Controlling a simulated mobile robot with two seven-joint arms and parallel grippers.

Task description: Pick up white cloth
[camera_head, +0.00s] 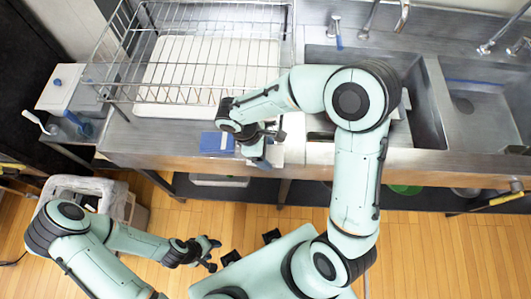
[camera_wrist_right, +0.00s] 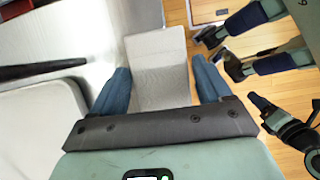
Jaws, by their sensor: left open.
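The white cloth (camera_wrist_right: 157,66) lies between the two spread blue fingers of my right gripper (camera_wrist_right: 160,88) in the right wrist view, with a gap to the finger on each side. In the head view, part of the cloth (camera_head: 294,151) shows at the counter's front edge, beside my right gripper (camera_head: 258,153); the arm hides some of it. My right gripper is open, pointing down at the cloth. My left gripper (camera_head: 209,254) is open and empty, low over the wooden floor and well away from the cloth.
A wire rack (camera_head: 205,50) stands on the steel counter (camera_head: 125,140) at the back left. A blue item (camera_head: 213,142) lies at the counter edge, left of my right gripper. Sinks (camera_head: 475,105) are at the right. A white box (camera_head: 62,88) stands at the far left.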

